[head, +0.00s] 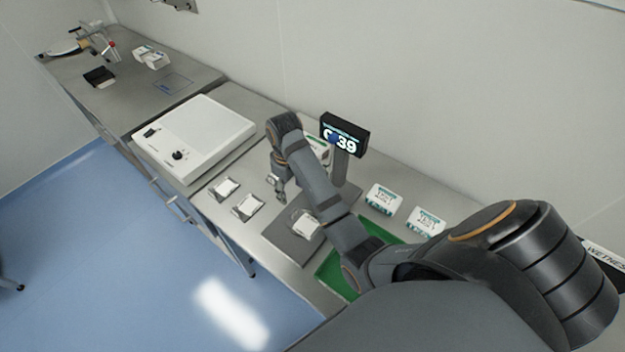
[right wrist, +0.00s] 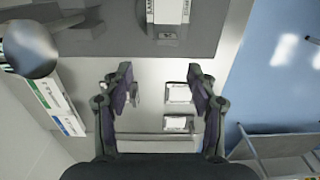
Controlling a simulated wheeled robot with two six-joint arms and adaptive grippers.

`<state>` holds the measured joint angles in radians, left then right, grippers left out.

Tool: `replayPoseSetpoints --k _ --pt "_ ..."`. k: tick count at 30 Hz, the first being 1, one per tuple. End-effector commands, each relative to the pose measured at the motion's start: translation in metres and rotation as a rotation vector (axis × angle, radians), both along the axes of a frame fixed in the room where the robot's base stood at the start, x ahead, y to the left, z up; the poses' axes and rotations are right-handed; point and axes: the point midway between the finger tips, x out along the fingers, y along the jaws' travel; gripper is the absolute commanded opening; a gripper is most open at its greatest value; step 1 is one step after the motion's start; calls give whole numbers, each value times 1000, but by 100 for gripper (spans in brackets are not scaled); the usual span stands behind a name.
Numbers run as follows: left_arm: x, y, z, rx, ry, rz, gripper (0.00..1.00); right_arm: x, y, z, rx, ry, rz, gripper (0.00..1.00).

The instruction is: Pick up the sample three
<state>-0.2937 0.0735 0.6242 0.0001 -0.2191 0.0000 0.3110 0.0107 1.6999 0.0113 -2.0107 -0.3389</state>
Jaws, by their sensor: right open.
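Two small white sample packets lie on the steel bench, one farther (head: 225,188) and one nearer (head: 247,206). Both packets show in the right wrist view (right wrist: 178,93) (right wrist: 177,123), nearer the right finger. A third white packet (head: 305,225) lies on the grey scale plate (head: 287,241). I cannot read which packet is sample three. My right gripper (head: 278,192) is above the bench between the loose packets and the scale display. Its fingers (right wrist: 160,90) are spread, with nothing clearly held. My left gripper is out of view.
The scale display (head: 345,135) on a post stands close behind my right arm. A white hotplate-like box (head: 195,138) is to the left. White labelled boxes (head: 383,198) (head: 426,221) and a green mat (head: 331,272) are to the right. The bench's front edge is near the packets.

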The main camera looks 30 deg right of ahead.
Motion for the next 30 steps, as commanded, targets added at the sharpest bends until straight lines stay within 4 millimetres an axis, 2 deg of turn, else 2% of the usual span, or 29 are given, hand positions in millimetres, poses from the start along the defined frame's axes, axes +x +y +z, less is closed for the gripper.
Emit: replayPoseSetpoints --k 6,7,8,12,17,22,25,30 --pt "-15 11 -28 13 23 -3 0 -2 0 -37 0 2 0 58" --pt "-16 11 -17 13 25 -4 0 -2 0 -34 1 4 0 58" --pt "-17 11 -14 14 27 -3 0 -2 0 -38 1 4 0 58" --pt "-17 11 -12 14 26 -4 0 -2 0 -51 0 1 0 58" --pt "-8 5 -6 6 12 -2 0 -4 0 -56 0 2 0 58" --pt "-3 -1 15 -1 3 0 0 -16 0 -80 0 6 0 58" --pt "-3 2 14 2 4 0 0 -14 1 -97 0 3 0 58" --pt "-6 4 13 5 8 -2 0 -13 1 -105 0 0 0 58"
